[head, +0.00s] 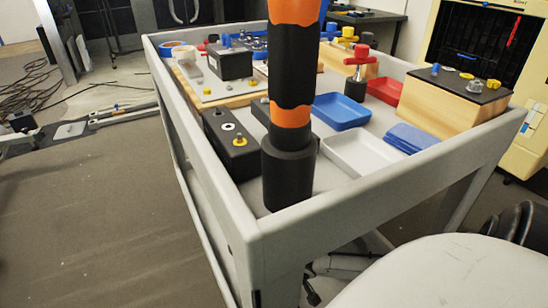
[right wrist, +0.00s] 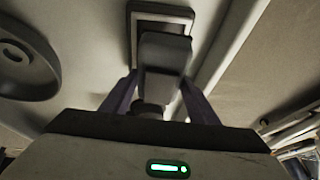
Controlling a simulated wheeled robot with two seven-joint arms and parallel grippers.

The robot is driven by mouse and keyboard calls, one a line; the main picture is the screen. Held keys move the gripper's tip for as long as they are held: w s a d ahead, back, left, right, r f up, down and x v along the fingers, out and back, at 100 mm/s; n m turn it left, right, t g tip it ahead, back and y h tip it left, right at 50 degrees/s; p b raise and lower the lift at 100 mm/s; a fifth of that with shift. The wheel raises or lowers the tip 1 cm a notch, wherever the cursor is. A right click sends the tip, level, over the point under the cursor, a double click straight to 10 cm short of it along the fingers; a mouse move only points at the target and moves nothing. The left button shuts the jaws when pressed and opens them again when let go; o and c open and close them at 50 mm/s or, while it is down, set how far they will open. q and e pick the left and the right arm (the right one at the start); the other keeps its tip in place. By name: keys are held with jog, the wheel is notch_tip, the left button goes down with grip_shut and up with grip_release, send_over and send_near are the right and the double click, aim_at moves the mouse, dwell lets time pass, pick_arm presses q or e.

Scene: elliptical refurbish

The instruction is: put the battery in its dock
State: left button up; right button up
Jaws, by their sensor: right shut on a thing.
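My right gripper (right wrist: 160,100) shows in the right wrist view, its dark fingers closed on the sides of a grey block (right wrist: 165,52), which looks like the battery. The block hides much of what is behind it. Behind its upper end is a dark rectangular frame (right wrist: 138,22) with a lighter inner rim, possibly the dock; I cannot tell whether block and frame touch. I cannot surely identify the dock there. My left gripper is not in view.
The grey cart (head: 400,162) has a raised rim. It carries a black box with a yellow knob (head: 238,142), a black block on a board (head: 230,62), a blue tray (head: 341,111), a pale tray (head: 360,155) and a wooden block (head: 440,105).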

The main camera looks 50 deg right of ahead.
notch_tip(320, 180, up, 6)
jog(key=shift+w+p, duration=0.1)
jog(key=shift+p, duration=1.1)
jog(key=shift+a+r, duration=0.1)
jog(key=shift+r, duration=0.25)
jog(key=shift+a+r, duration=0.1)
jog(key=shift+a, duration=0.1)
jog(key=shift+h+b, duration=0.4)
jog(key=shift+h, duration=0.2)
jog(key=shift+d+f+b, duration=0.1)
jog(key=shift+f+b, duration=0.25)
notch_tip(320, 180, down, 4)
jog(key=shift+d+f+b, duration=0.1)
jog(key=shift+f+b, duration=0.15)
jog(key=shift+b, duration=1)
jog(key=shift+f, duration=0.55)
notch_tip(320, 180, down, 3)
jog(key=shift+f+b, duration=0.15)
jog(key=shift+b, duration=1.1)
jog(key=shift+f, duration=0.15)
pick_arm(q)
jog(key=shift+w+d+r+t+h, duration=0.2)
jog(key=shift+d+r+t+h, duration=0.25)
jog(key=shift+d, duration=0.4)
